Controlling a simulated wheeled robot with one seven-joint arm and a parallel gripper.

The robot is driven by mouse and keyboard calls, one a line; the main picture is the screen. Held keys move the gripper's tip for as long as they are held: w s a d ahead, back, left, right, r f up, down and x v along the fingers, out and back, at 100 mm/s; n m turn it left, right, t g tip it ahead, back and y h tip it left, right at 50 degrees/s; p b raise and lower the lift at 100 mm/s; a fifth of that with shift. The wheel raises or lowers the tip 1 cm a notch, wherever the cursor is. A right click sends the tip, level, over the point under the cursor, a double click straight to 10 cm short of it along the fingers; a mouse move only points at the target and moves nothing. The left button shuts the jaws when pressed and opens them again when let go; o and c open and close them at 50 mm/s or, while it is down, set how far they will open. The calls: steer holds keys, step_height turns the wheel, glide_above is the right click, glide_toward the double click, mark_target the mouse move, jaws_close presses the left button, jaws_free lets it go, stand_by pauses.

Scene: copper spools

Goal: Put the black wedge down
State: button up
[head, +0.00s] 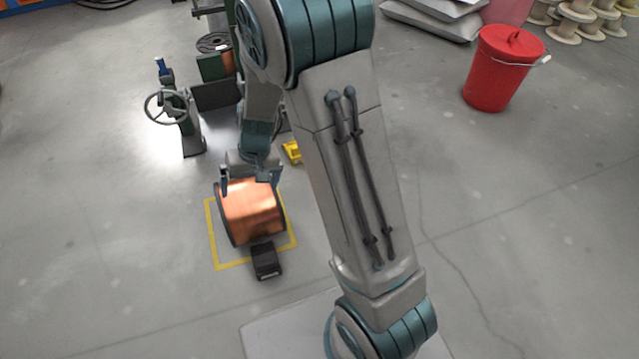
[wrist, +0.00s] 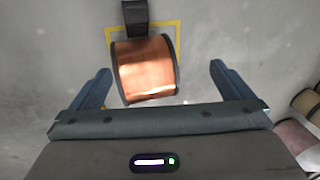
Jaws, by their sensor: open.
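The black wedge (head: 266,261) lies on the floor against the near side of a copper spool (head: 252,208), at the front edge of a yellow floor square. In the wrist view the wedge (wrist: 136,14) is at the top, beside the spool (wrist: 145,69). My gripper (head: 251,185) is open and empty, above the far side of the spool. In the wrist view its two fingers (wrist: 160,82) are spread wide, one to each side of the spool, and hold nothing. I cannot tell how high they are above it.
The yellow floor square (head: 213,240) surrounds the spool. A small yellow object (head: 292,151) lies behind it. A machine with a handwheel (head: 166,107) stands at the back left. A red lidded bucket (head: 502,68) stands at the right.

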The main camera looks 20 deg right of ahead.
steer(key=s+d+r+h, duration=0.1)
steer(key=s+d+r, duration=0.4)
steer(key=s+r, duration=0.2)
steer(key=s+d+r+h, duration=0.1)
steer(key=s+d+r, duration=0.5)
steer(key=s+r, duration=0.2)
steer(key=shift+s+t+h, duration=0.4)
steer(key=shift+s, duration=0.65)
step_height(320, 180, up, 36)
steer(key=t+p, duration=0.1)
steer(key=p, duration=3.2)
steer(key=shift+d+t, duration=0.15)
steer(key=shift+t, duration=0.15)
steer(key=shift+c, duration=0.3)
